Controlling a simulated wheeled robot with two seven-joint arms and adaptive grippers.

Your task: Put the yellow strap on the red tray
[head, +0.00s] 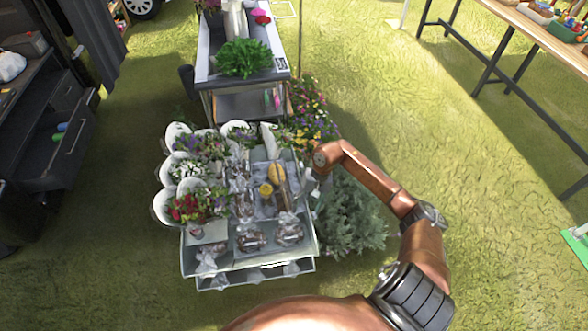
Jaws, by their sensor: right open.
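Two small yellow items lie among the goods on the grey cart: an upper one (276,173) and a rounder one (265,190). Either could be the yellow strap; they are too small to tell. I cannot make out a red tray. My right arm comes in from the lower right and bends over the cart's right edge. My right gripper (313,188) points down there, open, just right of the yellow items and apart from them. Its fingers are small and partly lost against the plants. My left gripper is not in view.
The grey cart (222,264) holds potted flowers in white wrappers and several bagged items. A leafy bush (350,215) stands against its right side. Another cart (283,77) with a green plant (244,58) stands behind. A wooden table (540,33) is far right; open grass lies between.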

